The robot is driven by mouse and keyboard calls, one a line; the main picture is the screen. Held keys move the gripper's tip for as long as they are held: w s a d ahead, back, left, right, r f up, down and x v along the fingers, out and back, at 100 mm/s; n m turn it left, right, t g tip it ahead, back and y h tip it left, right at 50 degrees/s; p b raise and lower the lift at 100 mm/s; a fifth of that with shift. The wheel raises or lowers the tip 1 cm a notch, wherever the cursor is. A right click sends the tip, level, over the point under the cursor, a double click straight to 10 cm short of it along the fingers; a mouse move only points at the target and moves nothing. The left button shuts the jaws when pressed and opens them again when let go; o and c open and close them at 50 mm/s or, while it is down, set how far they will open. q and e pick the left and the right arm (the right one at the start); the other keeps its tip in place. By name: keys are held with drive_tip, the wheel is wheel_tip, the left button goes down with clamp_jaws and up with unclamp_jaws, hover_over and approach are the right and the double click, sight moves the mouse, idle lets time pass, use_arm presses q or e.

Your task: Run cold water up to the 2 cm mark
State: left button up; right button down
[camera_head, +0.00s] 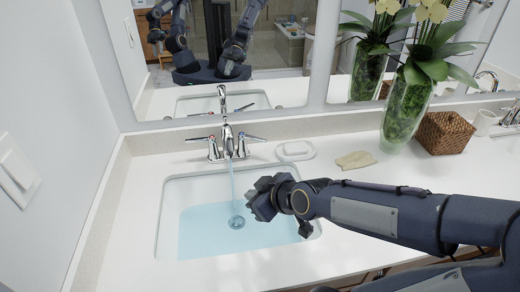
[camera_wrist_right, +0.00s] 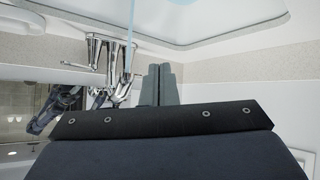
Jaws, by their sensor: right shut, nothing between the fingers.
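The chrome faucet (camera_head: 226,135) stands behind the sink, with a lever on each side of the spout. A thin stream of water (camera_head: 232,180) falls from the spout into the white sink basin (camera_head: 178,187). Pale blue water (camera_head: 200,222) covers the basin floor around the drain (camera_head: 236,222). I cannot make out a level mark. My right gripper (camera_head: 256,198) is shut and empty, over the right part of the basin, right of the stream. In the right wrist view its fingers (camera_wrist_right: 160,85) are together, near the stream and the faucet (camera_wrist_right: 112,65). My left gripper is not in view.
A soap dish (camera_head: 295,151) and a beige cloth (camera_head: 355,160) lie on the white counter right of the faucet. A glass vase with a plant (camera_head: 407,105) and a wicker basket (camera_head: 446,132) stand farther right. A mirror backs the counter; a wall closes the left side.

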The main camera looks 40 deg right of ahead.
drive_tip(key=w+d+f+n+t+h+b, duration=0.2)
drive_tip(key=w+d+f+n, duration=0.1)
drive_tip(key=w+d, duration=0.15)
drive_tip(key=n+t+h+b, duration=0.2)
drive_tip(key=n+t+h, duration=0.15)
drive_tip(key=n, duration=0.45)
approach(254, 140)
drive_tip(key=w+a, duration=0.2)
drive_tip(key=w, duration=0.1)
drive_tip(key=shift+w+d+f+p, duration=0.15)
drive_tip(key=shift+w+d+p, duration=0.15)
drive_tip(key=shift+w+d, duration=0.5)
drive_tip(key=shift+w+d+f+p, duration=0.2)
drive_tip(key=shift+w+d, duration=0.3)
drive_tip(key=shift+d, duration=0.55)
